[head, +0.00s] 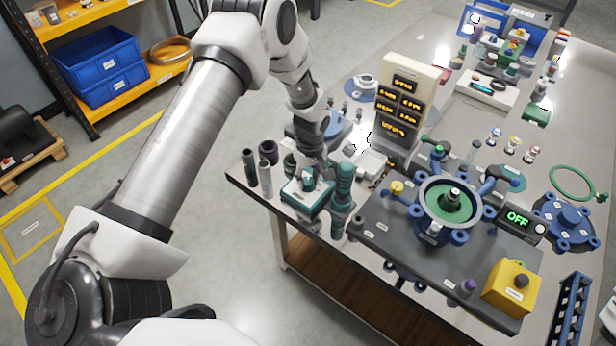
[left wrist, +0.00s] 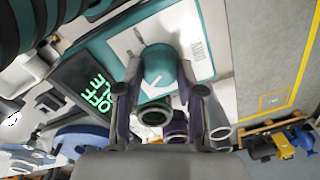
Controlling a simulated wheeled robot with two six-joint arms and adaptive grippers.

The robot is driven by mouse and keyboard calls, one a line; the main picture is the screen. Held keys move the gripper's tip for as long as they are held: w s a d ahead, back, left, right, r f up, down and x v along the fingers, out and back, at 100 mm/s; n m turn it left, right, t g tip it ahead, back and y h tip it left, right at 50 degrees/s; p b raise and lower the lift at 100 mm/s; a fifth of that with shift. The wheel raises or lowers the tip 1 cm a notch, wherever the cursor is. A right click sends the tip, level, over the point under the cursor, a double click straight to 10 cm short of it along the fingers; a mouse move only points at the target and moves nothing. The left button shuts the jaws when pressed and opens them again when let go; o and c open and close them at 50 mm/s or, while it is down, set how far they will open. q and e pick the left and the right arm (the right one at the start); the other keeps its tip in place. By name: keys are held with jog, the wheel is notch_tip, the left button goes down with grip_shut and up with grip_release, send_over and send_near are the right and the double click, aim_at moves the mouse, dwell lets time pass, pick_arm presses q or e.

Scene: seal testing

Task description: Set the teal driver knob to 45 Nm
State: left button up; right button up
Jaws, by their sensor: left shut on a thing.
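The teal driver (head: 302,200) stands near the table's left edge, with a dark teal ribbed grip (head: 344,180) beside it on the right. In the left wrist view its teal knob (left wrist: 160,68) sits on a pale face plate (left wrist: 186,26) and bears a short white pointer line. The marks on the plate are too small to read. My left gripper (left wrist: 160,100) is shut on the knob, a finger on each side. In the head view the gripper (head: 317,174) is over the driver's top and hides most of the knob. My right gripper is not in view.
Dark cylinders (head: 266,170) stand left of the driver. A lit display panel (head: 405,105) stands behind it. A round fixture with a green centre (head: 448,200), an OFF display (head: 518,218) and a yellow button box (head: 512,288) are to the right. A dark screen (left wrist: 98,90) reads OFF and IDLE.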

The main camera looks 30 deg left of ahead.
pick_arm(q)
jog(key=m, duration=1)
jog(key=shift+m+t, duration=0.3)
jog(key=shift+m, duration=0.1)
jog(key=m, duration=0.5)
jog(key=shift+s, duration=0.1)
jog(key=m, duration=0.5)
jog(key=shift+m+b, duration=0.3)
jog(key=shift+b, duration=0.1)
jog(key=shift+m, duration=0.3)
jog(key=o, duration=1.1)
jog(key=shift+o, duration=0.2)
jog(key=shift+r, duration=0.1)
